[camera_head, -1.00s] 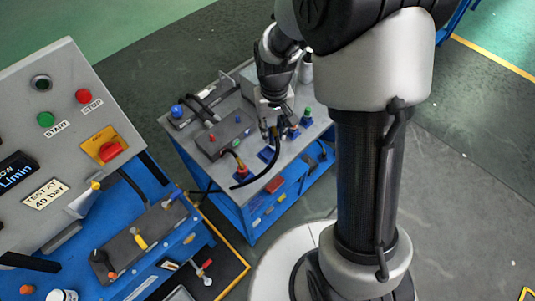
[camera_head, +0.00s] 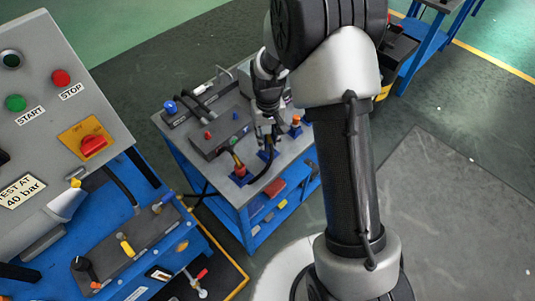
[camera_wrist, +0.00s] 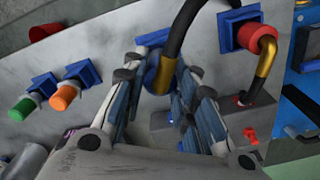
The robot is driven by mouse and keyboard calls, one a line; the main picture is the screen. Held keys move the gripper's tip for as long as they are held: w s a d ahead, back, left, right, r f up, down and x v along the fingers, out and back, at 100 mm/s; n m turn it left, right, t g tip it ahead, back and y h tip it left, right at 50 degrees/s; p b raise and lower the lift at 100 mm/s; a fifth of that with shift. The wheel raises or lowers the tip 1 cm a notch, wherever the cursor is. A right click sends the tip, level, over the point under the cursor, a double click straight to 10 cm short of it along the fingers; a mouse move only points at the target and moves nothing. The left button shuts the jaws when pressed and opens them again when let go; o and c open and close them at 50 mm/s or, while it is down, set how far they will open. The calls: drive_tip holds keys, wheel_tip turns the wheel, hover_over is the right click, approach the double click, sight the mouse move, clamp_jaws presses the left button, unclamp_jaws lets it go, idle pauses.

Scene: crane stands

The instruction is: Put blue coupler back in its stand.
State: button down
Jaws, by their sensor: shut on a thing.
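The blue coupler (camera_wrist: 152,78) is between my gripper's fingers in the wrist view, with a gold sleeve and black hose rising from it. My gripper (camera_wrist: 165,95) is shut on it; it shows in the head view (camera_head: 268,138) low over the grey cart top. A blue stand (camera_wrist: 155,37) shows right behind the coupler in the wrist view; in the head view its blue plate (camera_head: 263,155) is just below my gripper. The fingers and coupler hide much of it. I cannot tell whether the coupler touches the stand.
A red coupler (camera_wrist: 250,38) sits in a blue stand beside it. Orange (camera_wrist: 64,97) and green (camera_wrist: 22,108) couplers sit in stands on the other side. A grey block with red knobs (camera_head: 220,137) is on the cart. A control panel (camera_head: 60,110) stands at left.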

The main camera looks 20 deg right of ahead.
drive_tip(key=shift+f, duration=0.15)
idle(0.3)
drive_tip(key=shift+f+b, duration=0.9)
drive_tip(key=shift+f, duration=0.45)
drive_tip(key=c, duration=1.2)
unclamp_jaws()
drive_tip(key=shift+r, duration=0.1)
drive_tip(key=shift+r+p, duration=1.9)
drive_tip(key=shift+r, duration=0.55)
